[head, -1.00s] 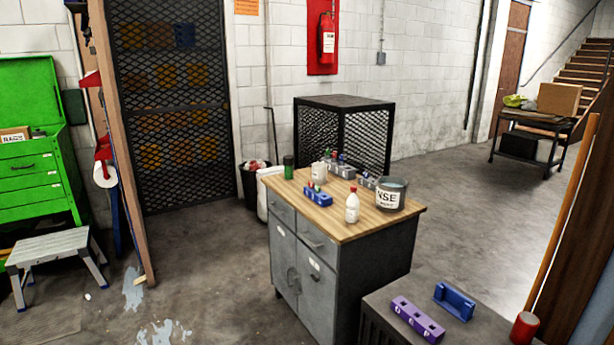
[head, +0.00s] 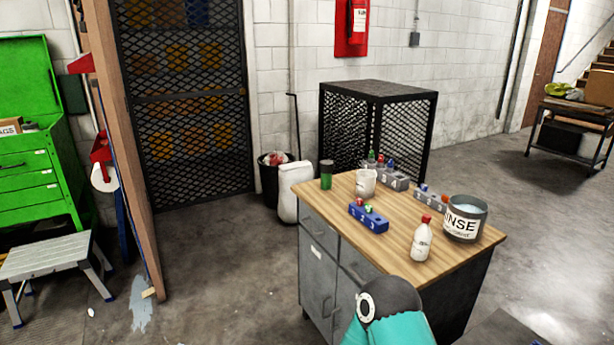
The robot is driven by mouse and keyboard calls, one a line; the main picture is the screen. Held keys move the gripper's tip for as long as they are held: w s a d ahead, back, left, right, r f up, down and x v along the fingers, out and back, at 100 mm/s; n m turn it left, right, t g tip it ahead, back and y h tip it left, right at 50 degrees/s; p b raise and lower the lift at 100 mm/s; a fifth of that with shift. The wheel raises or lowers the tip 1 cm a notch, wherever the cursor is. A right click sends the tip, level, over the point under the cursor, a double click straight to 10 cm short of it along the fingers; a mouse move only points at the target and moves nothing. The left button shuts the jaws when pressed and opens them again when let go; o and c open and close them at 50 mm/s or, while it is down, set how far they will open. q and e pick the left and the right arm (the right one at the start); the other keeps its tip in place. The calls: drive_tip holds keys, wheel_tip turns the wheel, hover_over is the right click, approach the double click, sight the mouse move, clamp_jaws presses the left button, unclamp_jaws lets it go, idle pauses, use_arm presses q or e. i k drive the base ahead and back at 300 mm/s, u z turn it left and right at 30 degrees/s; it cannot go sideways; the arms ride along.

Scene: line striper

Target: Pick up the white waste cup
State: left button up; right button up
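The white waste cup (head: 366,182) stands upright on the wooden top of the grey cabinet (head: 345,238), toward its far left part. A blue numbered block (head: 368,218) with colored pieces in it is in front of the cup, and a green cylinder (head: 326,174) is to its left. A teal and dark grey part of one of my arms (head: 395,310) shows at the bottom, in front of the cabinet. No fingertips of either gripper are visible. Nothing is touching the cup except the tabletop.
A white bottle with a red cap (head: 422,240) and a grey rinse bucket (head: 465,219) stand on the right of the top. Grey numbered blocks (head: 392,178) stand behind. A black mesh cage (head: 375,130) is behind the cabinet. Open floor lies to the left.

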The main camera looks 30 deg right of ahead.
sight(366, 179)
drive_tip(key=z, duration=0.1)
drive_tip(key=i, duration=1.3)
drive_tip(key=z, duration=0.55)
drive_tip(key=i, duration=0.4)
drive_tip(key=z, duration=0.3)
